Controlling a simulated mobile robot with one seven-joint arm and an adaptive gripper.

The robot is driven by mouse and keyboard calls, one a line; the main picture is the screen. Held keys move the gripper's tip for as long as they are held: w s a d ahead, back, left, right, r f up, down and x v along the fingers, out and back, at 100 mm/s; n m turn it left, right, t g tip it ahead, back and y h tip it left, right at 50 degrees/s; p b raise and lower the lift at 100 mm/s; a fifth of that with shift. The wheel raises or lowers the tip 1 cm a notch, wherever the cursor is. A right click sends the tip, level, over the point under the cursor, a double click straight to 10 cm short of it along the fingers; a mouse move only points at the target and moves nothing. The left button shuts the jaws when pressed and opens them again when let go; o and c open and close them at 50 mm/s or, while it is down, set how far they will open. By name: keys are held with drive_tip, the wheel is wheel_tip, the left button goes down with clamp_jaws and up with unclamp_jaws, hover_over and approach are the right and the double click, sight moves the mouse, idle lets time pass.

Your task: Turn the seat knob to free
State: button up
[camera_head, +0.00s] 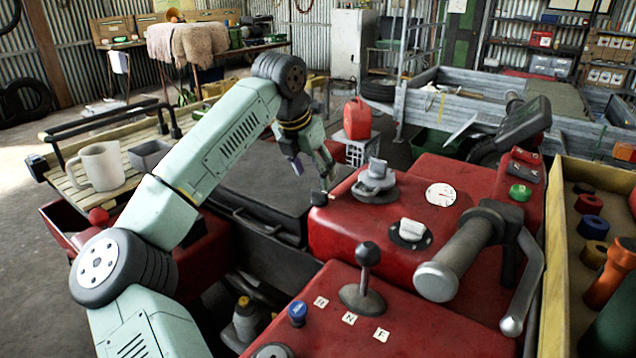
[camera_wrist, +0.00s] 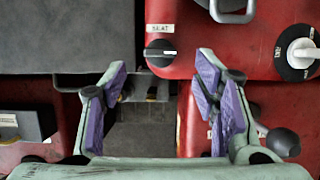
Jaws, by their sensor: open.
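The seat knob (camera_wrist: 158,53) is a small round black knob with a white pointer, on a red panel in the wrist view. Its pointer lies level and points right. A small label (camera_wrist: 159,29) sits just above it. In the head view the knob (camera_head: 319,198) shows small and dark at the left edge of the red body. My gripper (camera_wrist: 161,72) is open, with nothing between its purple pads. The knob appears just beyond the fingertips, roughly midway between them, with no contact visible. In the head view my gripper (camera_head: 314,176) hangs over the panel edge near the knob.
A fuel knob (camera_wrist: 300,52) with a white handle is to the right. The dark seat (camera_wrist: 65,35) lies left of the knob. In the head view, a gear lever (camera_head: 368,265) and handlebar grip (camera_head: 455,262) rise from the red body.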

sight(319, 190)
drive_tip(key=p+x, duration=0.1)
drive_tip(key=x, duration=0.4)
drive_tip(key=shift+w+d+f, duration=0.15)
drive_tip(key=shift+w+f, duration=0.05)
drive_tip(key=shift+f, duration=0.15)
drive_tip(key=shift+c, duration=0.4)
drive_tip(key=c, duration=1.1)
